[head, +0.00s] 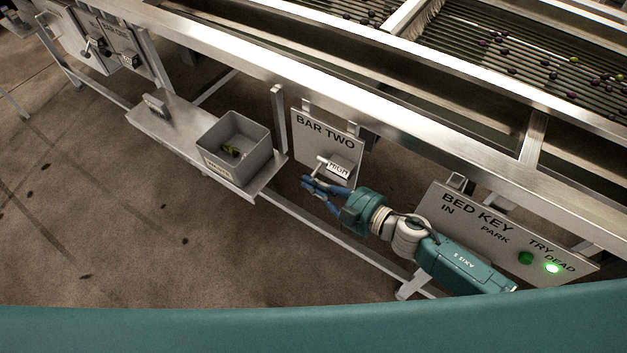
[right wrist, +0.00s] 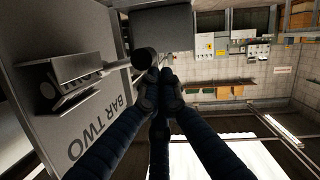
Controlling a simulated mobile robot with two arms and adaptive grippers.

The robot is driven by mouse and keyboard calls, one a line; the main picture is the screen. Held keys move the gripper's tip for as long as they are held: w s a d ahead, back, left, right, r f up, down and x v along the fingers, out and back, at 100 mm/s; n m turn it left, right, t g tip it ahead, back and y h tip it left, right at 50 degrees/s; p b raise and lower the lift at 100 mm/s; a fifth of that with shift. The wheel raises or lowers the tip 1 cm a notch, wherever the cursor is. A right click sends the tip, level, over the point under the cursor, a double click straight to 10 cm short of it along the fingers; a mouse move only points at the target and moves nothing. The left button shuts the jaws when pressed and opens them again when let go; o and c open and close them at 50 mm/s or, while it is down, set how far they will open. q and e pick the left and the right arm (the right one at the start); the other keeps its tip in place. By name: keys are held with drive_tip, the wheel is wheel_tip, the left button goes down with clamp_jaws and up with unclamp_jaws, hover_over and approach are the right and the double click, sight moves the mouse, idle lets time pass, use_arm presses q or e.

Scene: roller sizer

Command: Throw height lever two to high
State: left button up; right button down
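The BAR TWO panel (head: 313,150) hangs below the machine's rail in the head view. Its lever (head: 323,161) is a short light bar sticking out beside a small plate marked HIGH (head: 339,170). My right gripper (head: 307,184) is just below the lever's end, coming from the right. In the right wrist view the BAR TWO panel (right wrist: 95,110) is at left, and the lever's dark round knob (right wrist: 145,61) is just beyond the fingertips (right wrist: 161,82). The fingers are drawn together with nothing visible between them. Contact with the knob cannot be told. My left gripper is out of view.
A grey bin (head: 234,150) with green bits inside stands on a metal shelf (head: 170,132) to the left. The BED KEY panel (head: 480,215) with a lit green lamp (head: 552,268) is at right, behind my right arm. Olives lie on the rollers above. Floor at left is open.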

wheel_tip(320, 180, down, 4)
drive_tip(key=n+t+b, duration=0.1)
drive_tip(key=n+b, duration=0.2)
drive_tip(key=b, duration=0.1)
drive_tip(key=shift+d+f+h, duration=0.1)
drive_tip(key=shift+f+h, duration=0.1)
drive_tip(key=shift+h, duration=0.1)
idle(0.6)
